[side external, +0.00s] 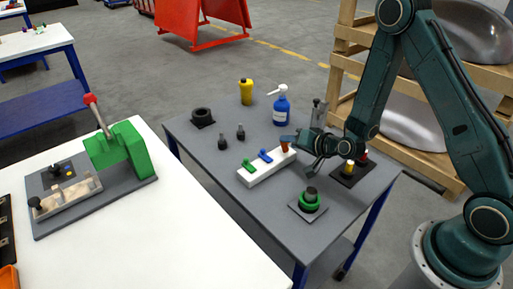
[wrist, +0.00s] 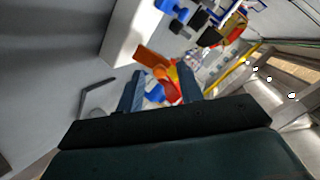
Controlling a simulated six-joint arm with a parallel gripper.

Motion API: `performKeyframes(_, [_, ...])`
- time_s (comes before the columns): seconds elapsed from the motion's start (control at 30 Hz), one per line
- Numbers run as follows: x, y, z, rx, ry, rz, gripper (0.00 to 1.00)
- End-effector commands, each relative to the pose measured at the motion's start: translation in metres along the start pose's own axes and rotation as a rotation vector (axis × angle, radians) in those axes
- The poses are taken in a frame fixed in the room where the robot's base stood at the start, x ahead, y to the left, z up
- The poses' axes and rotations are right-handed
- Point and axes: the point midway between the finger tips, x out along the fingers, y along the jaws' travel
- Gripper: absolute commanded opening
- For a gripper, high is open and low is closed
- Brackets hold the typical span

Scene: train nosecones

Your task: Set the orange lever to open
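A white block (side external: 262,176) on the grey table carries a green lever (side external: 248,164), a blue lever (side external: 265,156) and an orange lever (side external: 284,147) at its right end. The orange lever stands up from the block, its lower part close to my gripper. My gripper (side external: 300,152) is open, with its fingers either side of the space by the orange lever. In the wrist view the orange lever (wrist: 151,57) lies just beyond and between the parted fingertips (wrist: 161,76). I cannot tell whether a finger touches it. The white block (wrist: 124,32) shows there too.
A green round part on a grey plate (side external: 309,203) stands in front of my gripper. A dark base with a red knob (side external: 352,170) is at right. A blue bottle (side external: 282,108), yellow bottle (side external: 246,92) and black ring (side external: 202,117) stand behind. The front left of the table is clear.

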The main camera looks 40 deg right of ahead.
Motion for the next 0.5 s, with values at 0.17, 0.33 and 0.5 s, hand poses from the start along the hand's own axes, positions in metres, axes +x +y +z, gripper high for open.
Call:
performKeyframes(0.17, [-0.005,0.0,0.0,0.002,-0.001,0.0,0.37])
performKeyframes(0.33, [-0.017,0.001,0.0,0.002,-0.001,0.001,0.37])
performKeyframes(0.5, [-0.031,0.001,0.0,0.002,0.0,0.001,0.37])
